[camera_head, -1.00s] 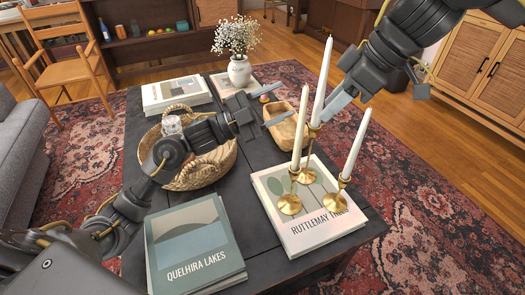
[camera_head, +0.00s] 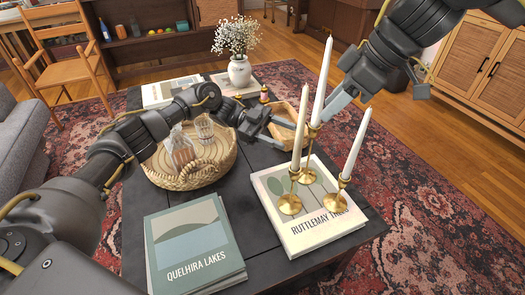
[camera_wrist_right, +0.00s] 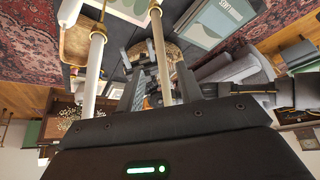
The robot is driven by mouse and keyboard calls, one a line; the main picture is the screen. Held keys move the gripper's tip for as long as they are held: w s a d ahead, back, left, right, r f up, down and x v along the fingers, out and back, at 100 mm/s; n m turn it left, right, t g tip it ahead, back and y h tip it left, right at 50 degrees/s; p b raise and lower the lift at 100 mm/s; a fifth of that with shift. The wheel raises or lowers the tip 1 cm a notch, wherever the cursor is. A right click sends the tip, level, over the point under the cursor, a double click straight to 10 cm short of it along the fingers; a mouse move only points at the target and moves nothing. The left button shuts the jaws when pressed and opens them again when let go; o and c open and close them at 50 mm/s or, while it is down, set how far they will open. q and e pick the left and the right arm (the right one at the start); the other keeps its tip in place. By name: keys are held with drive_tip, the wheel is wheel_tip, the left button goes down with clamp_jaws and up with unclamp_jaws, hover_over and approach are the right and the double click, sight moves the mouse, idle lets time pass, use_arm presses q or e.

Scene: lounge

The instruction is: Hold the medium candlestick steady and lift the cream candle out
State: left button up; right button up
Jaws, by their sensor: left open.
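The cream candle (camera_head: 302,125) stands upright in the medium brass candlestick (camera_head: 290,204), the left one of three on the pale book. It also shows in the right wrist view (camera_wrist_right: 160,50), lined up between two spread dark fingers. My left gripper (camera_head: 284,134) is open, left of the candles, its fingers pointing toward the cream candle; contact cannot be told. My right gripper (camera_head: 341,103) is open, just right of the tall white candle (camera_head: 323,80) at the back. A shorter candlestick (camera_head: 336,203) with a white candle (camera_head: 356,145) stands at the right.
The pale book (camera_head: 305,235) lies near the right edge of the dark table (camera_head: 190,200). A wicker basket (camera_head: 195,172) holding glassware is at the left, with a green book (camera_head: 190,240) in front.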

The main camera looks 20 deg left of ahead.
use_arm(q)
drive_tip(key=n+g, duration=0.1)
drive_tip(key=g, duration=0.1)
approach(297, 170)
drive_tip(key=x, duration=0.9)
drive_tip(key=shift+w+d+f, duration=0.15)
drive_tip(key=shift+d+f, duration=0.15)
drive_tip(key=shift+d, duration=0.15)
clamp_jaws()
